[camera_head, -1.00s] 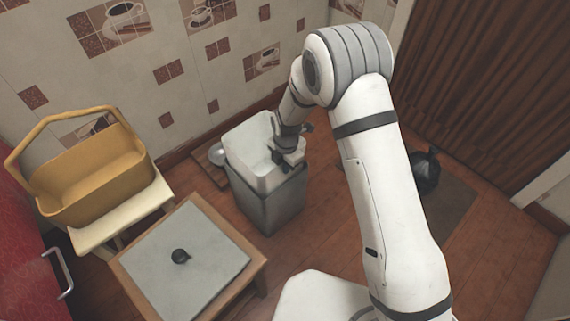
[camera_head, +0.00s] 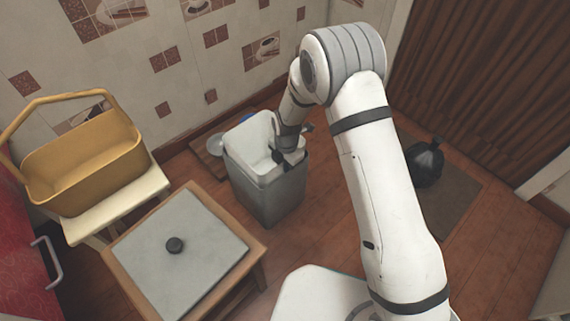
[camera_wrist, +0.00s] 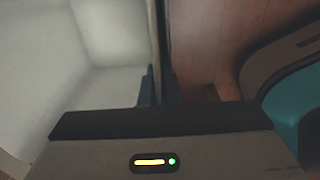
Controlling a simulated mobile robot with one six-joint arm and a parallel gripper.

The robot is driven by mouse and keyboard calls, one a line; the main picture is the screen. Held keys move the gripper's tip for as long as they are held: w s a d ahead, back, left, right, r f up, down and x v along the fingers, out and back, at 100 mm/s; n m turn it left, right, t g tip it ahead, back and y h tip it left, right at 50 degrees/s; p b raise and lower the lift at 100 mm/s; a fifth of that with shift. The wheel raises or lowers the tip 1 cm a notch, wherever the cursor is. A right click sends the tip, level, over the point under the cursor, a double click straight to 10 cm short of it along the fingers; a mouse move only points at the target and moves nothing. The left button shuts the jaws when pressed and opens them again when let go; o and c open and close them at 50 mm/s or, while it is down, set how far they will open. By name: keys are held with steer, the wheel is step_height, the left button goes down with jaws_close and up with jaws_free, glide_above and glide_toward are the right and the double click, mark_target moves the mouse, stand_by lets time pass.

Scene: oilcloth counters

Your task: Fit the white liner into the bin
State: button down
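The white liner (camera_head: 247,143) stands partly inside the grey bin (camera_head: 270,199), with its upper part above the bin rim and looking slightly tilted. My gripper (camera_head: 281,157) is at the liner's right side, near the bin's front right rim. In the wrist view, the fingers (camera_wrist: 159,88) sit on both sides of a thin upright wall, with the liner's pale inside (camera_wrist: 105,45) to the left. The gripper looks shut on that liner wall. The liner's lower part is hidden in the bin.
A low table (camera_head: 258,255) with a grey top and black knob stands front left. A yellow basket (camera_head: 85,172) rests on a cream stool (camera_head: 125,207). The tiled wall is close behind the bin.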

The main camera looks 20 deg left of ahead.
steer(key=shift+s+f, duration=0.15)
steer(key=shift+f, duration=0.4)
steer(key=c, duration=1.6)
jaws_free()
steer(key=shift+s+d+f, duration=0.1)
steer(key=shift+d+f, duration=0.05)
steer(key=r+p, duration=0.1)
steer(key=r, duration=0.3)
steer(key=r+p, duration=0.2)
steer(key=r, duration=0.3)
steer(key=shift+w+a+r, duration=0.1)
steer(key=shift+w+a, duration=0.1)
